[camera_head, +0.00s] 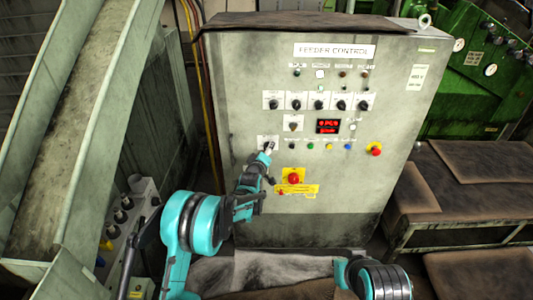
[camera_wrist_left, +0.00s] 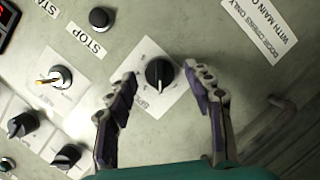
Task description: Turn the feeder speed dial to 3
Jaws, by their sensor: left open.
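The feeder control cabinet (camera_head: 330,180) stands upright in front of me. A black dial on a white square plate (camera_head: 268,143) is at the lower left of its controls. My left gripper (camera_head: 266,155) is open, with one fingertip on each side of the dial, and gaps show between fingers and knob. My right gripper is out of view.
A STOP button (camera_wrist_left: 98,18) is close to the dial. A row of black knobs (camera_head: 318,104) and a red display (camera_head: 328,126) are higher up. A metal chute (camera_head: 60,110) rises at the left.

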